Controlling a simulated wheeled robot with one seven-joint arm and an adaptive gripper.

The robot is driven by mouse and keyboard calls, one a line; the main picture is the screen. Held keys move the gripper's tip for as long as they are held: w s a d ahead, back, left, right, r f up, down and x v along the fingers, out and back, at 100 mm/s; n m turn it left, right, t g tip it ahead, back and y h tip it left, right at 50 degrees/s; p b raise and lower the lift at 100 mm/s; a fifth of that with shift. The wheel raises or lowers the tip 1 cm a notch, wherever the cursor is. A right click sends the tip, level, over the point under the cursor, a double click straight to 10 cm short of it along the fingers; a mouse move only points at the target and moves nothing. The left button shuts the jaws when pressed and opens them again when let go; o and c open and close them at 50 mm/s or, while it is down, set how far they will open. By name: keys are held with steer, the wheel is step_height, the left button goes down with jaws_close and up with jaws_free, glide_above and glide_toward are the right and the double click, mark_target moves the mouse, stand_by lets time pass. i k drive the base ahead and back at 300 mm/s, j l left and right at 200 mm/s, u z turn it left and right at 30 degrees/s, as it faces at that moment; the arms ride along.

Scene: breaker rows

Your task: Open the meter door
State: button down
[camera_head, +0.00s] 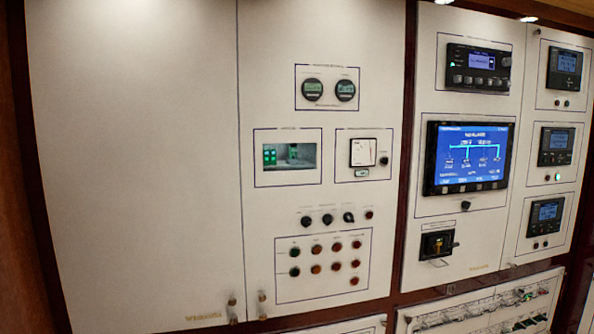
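A white cabinet door with round meters (268,218) stands in the middle of the view and looks shut. Near its top are two round digital meters (328,90). A square analog meter (363,152) and a green-lit display window (290,156) sit below them. A small brass-coloured handle (262,304) is at the door's lower left corner. My gripper is not in view.
A plain white door (140,150) is at left, with its own small handle (232,308) close beside the other one. A panel with a blue screen (467,157) and a black breaker switch (437,244) is at right. Rows of breakers (485,310) lie at lower right.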

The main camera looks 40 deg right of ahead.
mark_target(329, 74)
steer(key=z, duration=1.2)
